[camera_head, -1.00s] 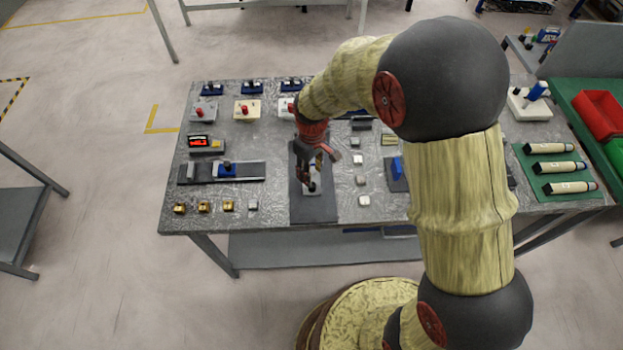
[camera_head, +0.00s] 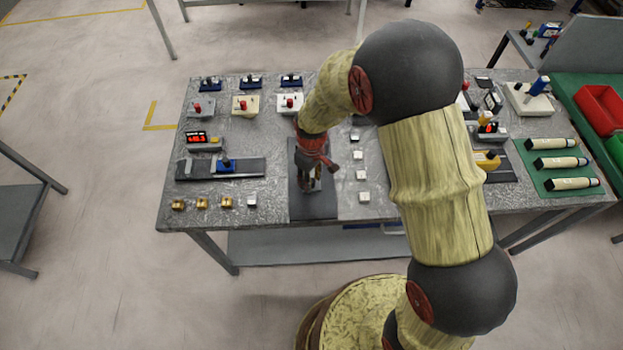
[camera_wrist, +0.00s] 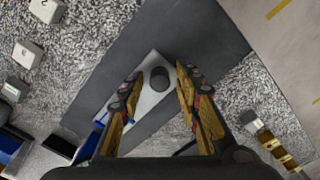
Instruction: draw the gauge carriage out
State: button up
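My gripper (camera_head: 312,180) points down over a dark mat (camera_head: 318,206) in the middle of the table. In the wrist view my gripper (camera_wrist: 159,72) is open, with a light grey block (camera_wrist: 150,103) bearing a dark round knob (camera_wrist: 159,78) between its fingers; I cannot tell whether they touch it. A blue carriage (camera_head: 226,166) with a dark knob sits on a dark rail (camera_head: 190,172) left of the gripper, below a red-lit display (camera_head: 197,137). A yellow carriage (camera_head: 487,160) is at the right, partly behind my arm. Which is the gauge carriage is not clear.
Several small light blocks (camera_head: 363,196) stand just right of the mat. Brass pieces (camera_head: 202,203) line the front left edge. Boxes with red knobs (camera_head: 290,104) stand behind. My arm hides part of the table's right half.

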grip_shut()
dwell(0.7)
